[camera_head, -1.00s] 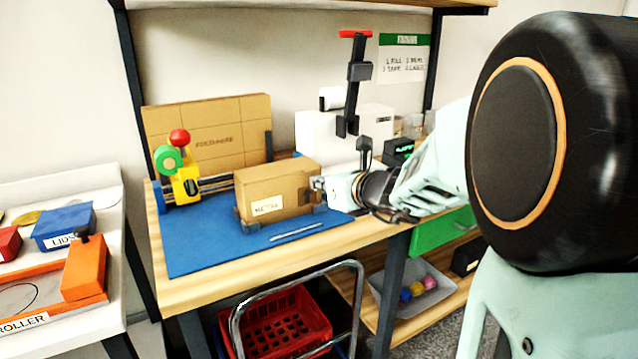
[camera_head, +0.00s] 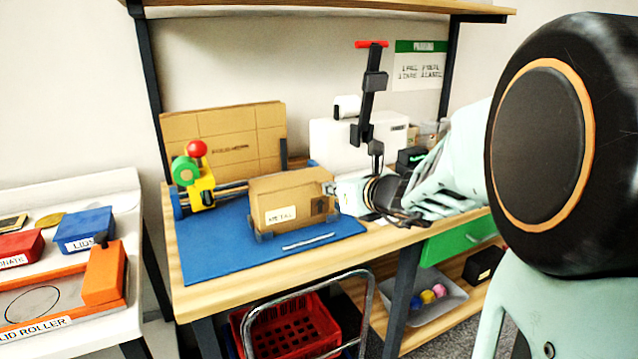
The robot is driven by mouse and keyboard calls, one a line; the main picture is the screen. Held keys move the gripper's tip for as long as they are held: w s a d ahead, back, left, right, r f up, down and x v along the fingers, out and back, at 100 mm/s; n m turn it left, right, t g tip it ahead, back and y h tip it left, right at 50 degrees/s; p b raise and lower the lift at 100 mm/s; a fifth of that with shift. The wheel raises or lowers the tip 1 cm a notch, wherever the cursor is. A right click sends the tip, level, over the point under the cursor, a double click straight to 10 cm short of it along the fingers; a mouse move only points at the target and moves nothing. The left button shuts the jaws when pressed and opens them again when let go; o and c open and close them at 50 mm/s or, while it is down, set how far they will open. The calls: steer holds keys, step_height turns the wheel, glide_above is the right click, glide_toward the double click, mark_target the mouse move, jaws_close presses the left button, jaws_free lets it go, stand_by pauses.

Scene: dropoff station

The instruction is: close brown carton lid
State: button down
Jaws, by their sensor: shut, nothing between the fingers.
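The brown carton (camera_head: 291,194) stands on the blue mat (camera_head: 218,236) on the wooden table, with a white label on its front face. Its top looks flat and covered from this angle, but I cannot tell whether every flap lies down. Dark corner blocks sit at its base. My gripper (camera_head: 331,189) is at the carton's upper right end, close to or touching it. Its fingers are small in view and look closed, with nothing seen between them. The far side of the carton is hidden.
A yellow tape tool (camera_head: 202,188) with red and green knobs stands left of the carton. A flat brown cardboard sheet (camera_head: 225,138) leans behind. A white box (camera_head: 345,141) and black clamp stand (camera_head: 369,100) stand behind my gripper. A red crate (camera_head: 290,328) sits below.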

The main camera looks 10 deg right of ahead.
steer(key=shift+w+r+g+h+p, duration=0.2)
steer(key=shift+r+g+p, duration=1)
steer(key=shift+p, duration=3.55)
steer(key=r+g+p, duration=0.1)
steer(key=p, duration=0.4)
steer(key=w+r+p, duration=0.1)
steer(key=p, duration=0.5)
steer(key=r+g+h+p, duration=0.1)
steer(key=r+p, duration=0.1)
steer(key=p, duration=0.4)
steer(key=shift+w+a+g, duration=0.15)
steer(key=shift+a+g, duration=0.1)
steer(key=shift+g, duration=0.05)
steer(key=shift+w+a+r+p, duration=0.1)
steer(key=shift+w+r+p, duration=0.2)
steer(key=shift+r+p, duration=0.1)
